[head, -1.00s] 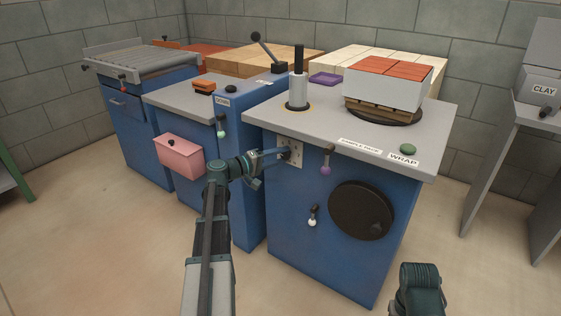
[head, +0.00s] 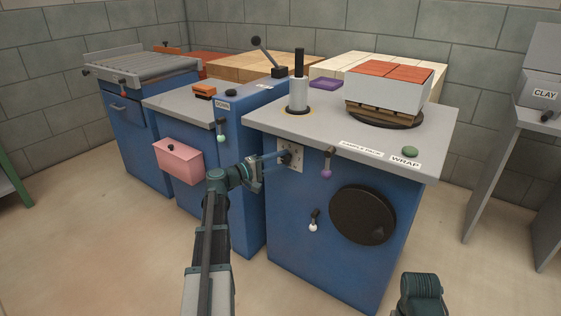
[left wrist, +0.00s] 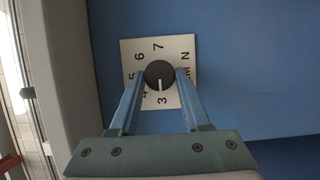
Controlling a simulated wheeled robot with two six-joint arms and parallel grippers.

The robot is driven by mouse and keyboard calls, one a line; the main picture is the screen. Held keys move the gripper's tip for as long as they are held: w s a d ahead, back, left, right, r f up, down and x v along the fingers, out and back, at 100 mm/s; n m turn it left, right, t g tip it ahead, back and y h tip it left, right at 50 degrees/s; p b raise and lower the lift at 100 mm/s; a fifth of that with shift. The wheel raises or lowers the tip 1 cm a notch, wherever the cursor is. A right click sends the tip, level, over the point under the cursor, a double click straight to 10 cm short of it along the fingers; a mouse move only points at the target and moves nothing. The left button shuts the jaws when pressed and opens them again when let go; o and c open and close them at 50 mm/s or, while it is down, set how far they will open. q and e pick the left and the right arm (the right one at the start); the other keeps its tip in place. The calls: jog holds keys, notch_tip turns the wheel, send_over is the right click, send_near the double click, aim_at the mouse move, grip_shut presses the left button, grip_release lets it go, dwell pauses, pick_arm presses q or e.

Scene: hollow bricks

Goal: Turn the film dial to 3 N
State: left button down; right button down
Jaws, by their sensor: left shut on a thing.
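The film dial (left wrist: 160,74) is a round black knob with a white pointer line, on a pale square plate (left wrist: 185,98) with figures around it. In the left wrist view the pointer aims down the picture at the 3, and an N stands at the plate's right edge. My left gripper (left wrist: 160,75) is shut on the dial, one blue finger on each side. Some marks beside the fingers are partly hidden. In the head view my left gripper (head: 283,159) is at the plate (head: 297,152) on the blue wrapping machine's front (head: 300,215). My right gripper is not visible.
Right of the dial are a purple-knobbed lever (head: 327,165), a white-knobbed lever (head: 314,221) and a black disc (head: 363,215). The machine top holds a film roll (head: 298,95) and a brick pack (head: 385,92). A pink box (head: 179,160) is at left.

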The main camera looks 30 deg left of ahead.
pick_arm(q)
jog(key=shift+c, duration=2)
grip_release()
jog(key=v, duration=1.4)
jog(key=shift+f, duration=0.1)
